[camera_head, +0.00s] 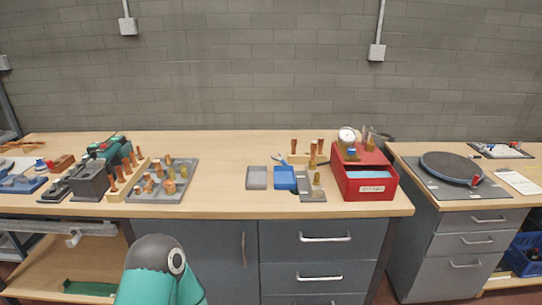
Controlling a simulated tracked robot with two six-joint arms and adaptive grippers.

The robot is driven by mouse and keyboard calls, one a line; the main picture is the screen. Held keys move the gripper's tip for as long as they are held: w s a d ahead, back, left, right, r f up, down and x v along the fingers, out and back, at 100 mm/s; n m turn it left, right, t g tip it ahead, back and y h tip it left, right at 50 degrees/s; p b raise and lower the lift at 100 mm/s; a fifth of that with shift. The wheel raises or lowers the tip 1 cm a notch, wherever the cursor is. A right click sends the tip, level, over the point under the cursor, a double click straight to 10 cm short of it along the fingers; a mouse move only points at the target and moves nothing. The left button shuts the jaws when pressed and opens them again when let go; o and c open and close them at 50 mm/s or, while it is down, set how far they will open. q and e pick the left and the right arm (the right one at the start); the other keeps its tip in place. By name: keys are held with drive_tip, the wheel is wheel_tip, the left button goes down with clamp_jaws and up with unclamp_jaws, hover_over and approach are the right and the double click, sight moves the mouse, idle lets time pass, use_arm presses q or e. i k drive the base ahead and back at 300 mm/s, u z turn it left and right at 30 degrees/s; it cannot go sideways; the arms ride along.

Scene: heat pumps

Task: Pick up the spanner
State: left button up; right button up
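I cannot clearly make out a spanner in the head view. A small blue tool-like item (281,161) lies at the back of the blue tray (285,181) on the middle workbench; it is too small to identify. Thin orange-brown items (10,147) lie at the far left end of the bench, also too small to tell. Neither of my grippers is in view.
The workbench (230,205) holds a grey tray of copper fittings (160,195), a dark green-topped machine (92,180), a grey tray (257,178) and a red box with a gauge (350,185). A turntable (450,168) stands on the right bench. Bench space between the fittings and grey tray is clear.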

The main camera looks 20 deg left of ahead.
sight(280, 160)
drive_tip(key=u, duration=0.35)
drive_tip(key=i, duration=0.8)
drive_tip(key=u, duration=0.7)
drive_tip(key=k, duration=0.7)
drive_tip(key=u, duration=0.2)
drive_tip(key=i, duration=0.6)
